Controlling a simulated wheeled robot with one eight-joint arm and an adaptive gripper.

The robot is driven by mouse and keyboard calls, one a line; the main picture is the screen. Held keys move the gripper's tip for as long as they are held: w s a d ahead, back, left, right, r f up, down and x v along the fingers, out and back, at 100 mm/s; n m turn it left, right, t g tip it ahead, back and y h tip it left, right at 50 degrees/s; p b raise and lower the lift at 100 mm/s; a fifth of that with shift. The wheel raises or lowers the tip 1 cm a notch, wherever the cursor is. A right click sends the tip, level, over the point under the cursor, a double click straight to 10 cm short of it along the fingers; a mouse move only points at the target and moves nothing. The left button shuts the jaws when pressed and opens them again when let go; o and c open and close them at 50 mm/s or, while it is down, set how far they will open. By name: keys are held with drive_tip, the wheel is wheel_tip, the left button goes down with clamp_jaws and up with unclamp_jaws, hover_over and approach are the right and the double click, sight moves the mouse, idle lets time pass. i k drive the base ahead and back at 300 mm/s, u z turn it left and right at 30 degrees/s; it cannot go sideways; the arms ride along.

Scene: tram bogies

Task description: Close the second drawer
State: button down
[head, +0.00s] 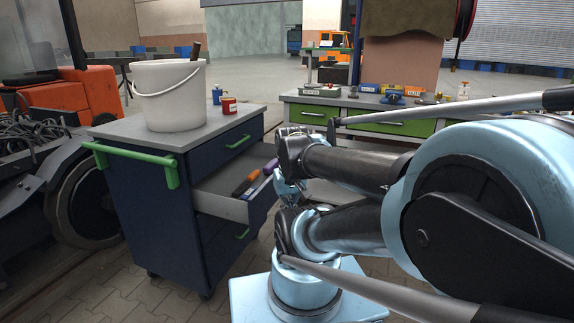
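The dark blue tool cabinet (160,215) stands left of centre, with green handles on its front. Its second drawer (222,206) is pulled out to the right, and its grey side wall and some of its inside show. Several tools lie in the drawer, among them an orange and black one (246,182). My gripper (289,188) is at the drawer's front end, partly hidden by my arm. I cannot tell whether it touches the drawer front or whether its fingers are open. The second drawer's handle is hidden.
A white bucket (168,95), a red can (229,106) and a blue can (217,95) stand on the cabinet top. A workbench (455,108) with green drawers stands behind my arm. An orange vehicle (62,98) is at the left. Paved floor (105,295) is free in front.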

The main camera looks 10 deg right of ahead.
sight(213, 195)
drive_tip(key=u, duration=1.6)
drive_tip(key=k, duration=0.75)
drive_tip(key=z, duration=1.65)
drive_tip(key=i, duration=0.5)
drive_tip(key=u, duration=0.05)
